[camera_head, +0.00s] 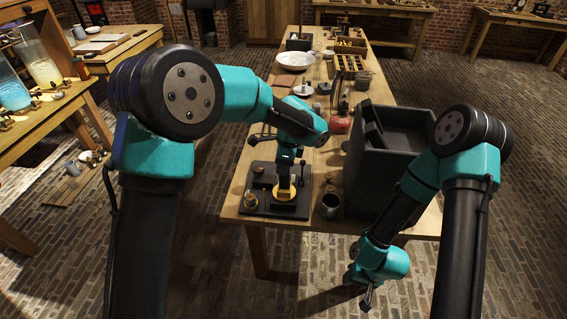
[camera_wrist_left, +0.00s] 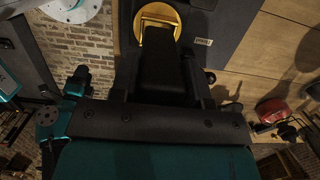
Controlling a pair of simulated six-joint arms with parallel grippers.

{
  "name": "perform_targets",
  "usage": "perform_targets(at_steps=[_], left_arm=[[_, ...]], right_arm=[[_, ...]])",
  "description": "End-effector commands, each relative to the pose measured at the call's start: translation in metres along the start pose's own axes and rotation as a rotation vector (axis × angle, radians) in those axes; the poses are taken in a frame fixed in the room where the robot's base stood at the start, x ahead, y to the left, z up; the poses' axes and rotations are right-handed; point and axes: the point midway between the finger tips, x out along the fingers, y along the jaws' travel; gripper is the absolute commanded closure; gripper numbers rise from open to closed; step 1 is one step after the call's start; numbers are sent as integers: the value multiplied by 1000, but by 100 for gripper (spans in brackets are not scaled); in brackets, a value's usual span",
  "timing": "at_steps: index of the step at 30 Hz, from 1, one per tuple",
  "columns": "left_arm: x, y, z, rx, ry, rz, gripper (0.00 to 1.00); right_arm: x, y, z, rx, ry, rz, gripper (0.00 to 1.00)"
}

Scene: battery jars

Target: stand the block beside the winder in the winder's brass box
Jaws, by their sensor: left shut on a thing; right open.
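The winder (camera_head: 262,203), a black base plate with small posts, lies at the near left corner of the table. A round yellow brass piece (camera_head: 285,191), seemingly the brass box, sits on it; its rim (camera_wrist_left: 158,12) shows in the left wrist view. My left gripper (camera_head: 284,180) is over this brass piece, shut on a dark block (camera_wrist_left: 165,65). The block's far end overlaps the brass rim; I cannot tell if it is inside or just above. The fingers are mostly hidden. My right gripper (camera_head: 366,292) is open, empty and low in front of the table.
A large dark box (camera_head: 378,175) stands on the table's right side. A red can (camera_head: 338,123), a white bowl (camera_head: 295,61) and trays stand further back. The near table edge is close to the winder.

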Motion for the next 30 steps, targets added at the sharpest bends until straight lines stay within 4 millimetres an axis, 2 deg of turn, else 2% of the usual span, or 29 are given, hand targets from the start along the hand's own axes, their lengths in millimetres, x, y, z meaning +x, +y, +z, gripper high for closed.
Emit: perform_targets(at_steps=[12, 30], left_arm=[[0, 0, 0, 0, 0, -1, 89], [11, 0, -2, 0, -1, 0, 89]], right_arm=[[0, 0, 0, 0, 0, 0, 57], [0, 0, 0, 0, 0, 0, 57]])
